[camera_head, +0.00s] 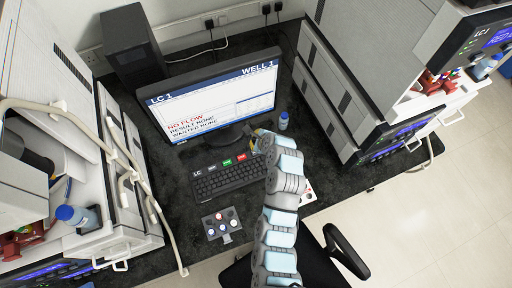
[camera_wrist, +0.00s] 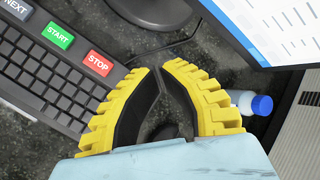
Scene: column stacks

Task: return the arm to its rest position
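My arm reaches up over the dark bench in the head view, and my gripper (camera_head: 262,136) hangs near the right end of the keyboard, in front of the monitor. In the wrist view my gripper (camera_wrist: 160,75) shows two yellow ribbed fingers with black inner pads. The fingertips are apart and nothing is between them but the dark bench top. The right finger is close to a small blue-capped bottle (camera_wrist: 255,104) in that view; I cannot tell whether they touch. The bottle also shows in the head view (camera_head: 283,122), standing beside the gripper.
The monitor (camera_head: 215,100) reads "NO FLOW" behind the keyboard (camera_head: 228,178), whose keys include START and STOP. A small vial plate (camera_head: 221,225) lies in front. Instrument stacks stand left (camera_head: 125,190) and right (camera_head: 345,90). A black chair (camera_head: 345,252) is at the bench's front.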

